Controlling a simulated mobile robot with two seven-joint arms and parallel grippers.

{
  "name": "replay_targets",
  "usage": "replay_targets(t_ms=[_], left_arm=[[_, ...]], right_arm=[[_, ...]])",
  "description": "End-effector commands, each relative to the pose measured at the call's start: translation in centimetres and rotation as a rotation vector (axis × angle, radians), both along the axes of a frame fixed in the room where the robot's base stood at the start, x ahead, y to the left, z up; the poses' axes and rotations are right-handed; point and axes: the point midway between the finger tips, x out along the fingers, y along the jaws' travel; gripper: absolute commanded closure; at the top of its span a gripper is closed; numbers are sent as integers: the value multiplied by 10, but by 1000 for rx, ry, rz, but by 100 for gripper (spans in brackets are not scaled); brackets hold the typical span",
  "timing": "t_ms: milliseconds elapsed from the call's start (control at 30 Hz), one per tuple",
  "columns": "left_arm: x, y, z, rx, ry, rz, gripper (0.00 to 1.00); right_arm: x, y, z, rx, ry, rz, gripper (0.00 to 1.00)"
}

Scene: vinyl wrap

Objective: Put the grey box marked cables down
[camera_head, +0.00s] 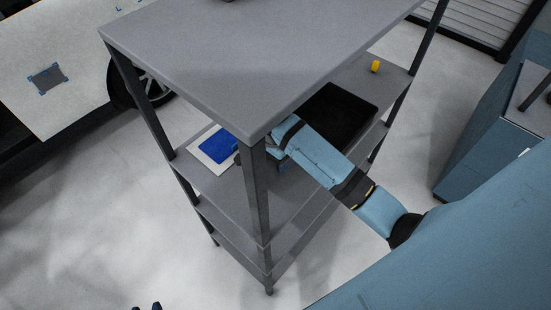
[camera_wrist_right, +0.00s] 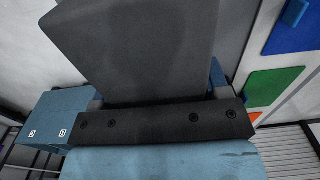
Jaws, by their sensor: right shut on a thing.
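The grey box (camera_wrist_right: 135,45) fills the upper middle of the right wrist view. My right gripper (camera_wrist_right: 155,88) is shut on it, with small blue parts showing at either side of its near end. No cables marking shows on the visible faces. In the head view my right arm reaches between the shelves of a grey rack (camera_head: 215,50), over its second shelf (camera_head: 270,205). The top shelf and a post hide most of the gripper and box there, so I cannot tell whether the box touches the shelf. Dark tips at the bottom edge may be my left gripper (camera_head: 146,307).
The second shelf holds a white board with a blue patch (camera_head: 218,146), a black tray (camera_head: 340,115) and a yellow item (camera_head: 375,66). Rack posts (camera_head: 257,195) stand close to my arm. A blue cabinet (camera_head: 490,150) stands right; a light panel (camera_head: 55,60) lies upper left.

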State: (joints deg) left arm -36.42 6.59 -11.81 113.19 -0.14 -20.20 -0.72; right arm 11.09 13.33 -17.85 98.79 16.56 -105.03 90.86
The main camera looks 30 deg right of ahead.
Motion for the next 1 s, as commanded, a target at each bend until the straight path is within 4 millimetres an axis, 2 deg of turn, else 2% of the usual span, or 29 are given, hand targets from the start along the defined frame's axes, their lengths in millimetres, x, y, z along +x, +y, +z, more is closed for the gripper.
replay_targets(t_ms=[333, 800, 833, 900, 933, 1000], left_arm=[[7, 0, 2, -10, 2, 14, 57], [7, 1, 2, -9, 1, 16, 57], [7, 1, 2, -10, 2, 16, 57], [6, 1, 2, -10, 1, 16, 57], [6, 1, 2, -10, 1, 15, 57], [6, 0, 3, -10, 1, 15, 57]], right_arm=[[0, 0, -37, -1, 0, 1, 76], [0, 0, -44, 1, -2, 0, 76], [0, 0, -45, 0, -1, 0, 26], [0, 0, -44, 0, -1, 1, 10], [0, 0, -44, 0, -1, 1, 5], [0, 0, -44, 0, -1, 1, 5]])
